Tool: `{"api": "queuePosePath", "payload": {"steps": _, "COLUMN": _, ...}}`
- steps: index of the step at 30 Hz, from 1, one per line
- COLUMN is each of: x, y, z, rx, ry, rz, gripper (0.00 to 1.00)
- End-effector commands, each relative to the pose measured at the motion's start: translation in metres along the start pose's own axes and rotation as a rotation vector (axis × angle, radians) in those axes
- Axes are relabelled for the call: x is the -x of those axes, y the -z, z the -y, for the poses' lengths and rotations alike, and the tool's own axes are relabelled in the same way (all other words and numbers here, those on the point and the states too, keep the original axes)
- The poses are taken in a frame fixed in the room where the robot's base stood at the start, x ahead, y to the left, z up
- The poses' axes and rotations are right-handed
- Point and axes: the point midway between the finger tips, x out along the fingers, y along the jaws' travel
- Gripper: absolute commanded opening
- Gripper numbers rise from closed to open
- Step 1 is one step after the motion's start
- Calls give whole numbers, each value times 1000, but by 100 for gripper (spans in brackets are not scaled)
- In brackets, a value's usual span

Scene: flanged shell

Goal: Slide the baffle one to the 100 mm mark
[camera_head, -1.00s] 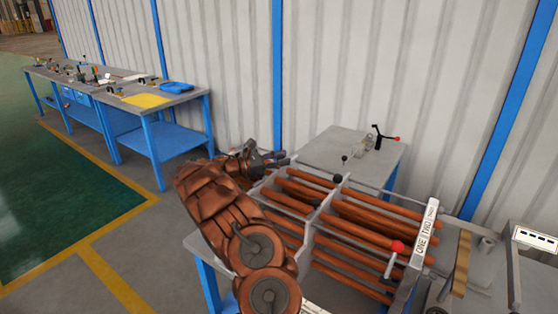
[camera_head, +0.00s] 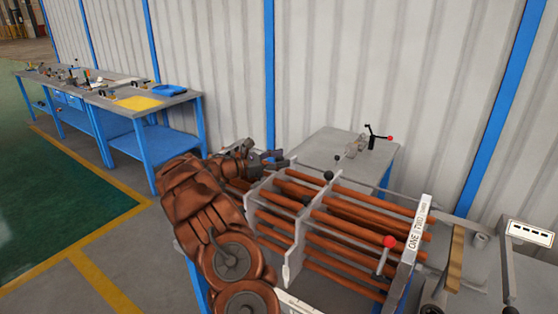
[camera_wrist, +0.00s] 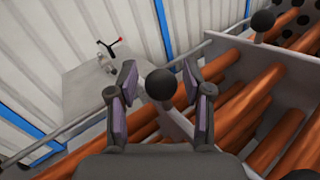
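A grey baffle plate (camera_head: 296,250) stands across the copper rods, with a black knob (camera_head: 328,175) at its top corner. A second pale plate (camera_head: 262,183) stands at the left end of the rods, next to my gripper (camera_head: 282,160). I cannot tell which plate is baffle one. In the wrist view my gripper (camera_wrist: 166,88) is open, with a black ball knob (camera_wrist: 160,84) appearing between its two fingers; no contact shows. Another knobbed plate (camera_wrist: 228,66) stands beyond to the right. The 100 mm mark cannot be made out.
Copper rods (camera_head: 365,205) run to an end board (camera_head: 417,235) lettered ONE, TWO and a third, unclear word. A red-knobbed lever (camera_head: 387,250) stands near it. A grey table (camera_head: 330,150) with a clamp-like tool (camera_head: 370,142) lies behind. Workbenches (camera_head: 130,105) stand far left.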

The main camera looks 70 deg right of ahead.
Motion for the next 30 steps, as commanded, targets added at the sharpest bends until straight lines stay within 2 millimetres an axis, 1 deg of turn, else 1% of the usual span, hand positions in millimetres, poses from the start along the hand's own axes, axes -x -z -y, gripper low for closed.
{"api": "queuePosePath", "payload": {"steps": 10, "x": 2, "y": 1, "z": 0, "rx": 1, "ry": 0, "rz": -1, "gripper": 57}}
{"api": "queuePosePath", "payload": {"steps": 14, "x": 11, "y": 1, "z": 0, "rx": 1, "ry": -1, "rz": -1, "gripper": 57}}
{"api": "queuePosePath", "payload": {"steps": 17, "x": 25, "y": 1, "z": -1, "rx": 1, "ry": -2, "rz": -2, "gripper": 57}}
{"api": "queuePosePath", "payload": {"steps": 24, "x": 72, "y": 1, "z": -1, "rx": 1, "ry": -3, "rz": -2, "gripper": 57}}
{"api": "queuePosePath", "payload": {"steps": 30, "x": 103, "y": 2, "z": -1, "rx": 1, "ry": -3, "rz": -3, "gripper": 57}}
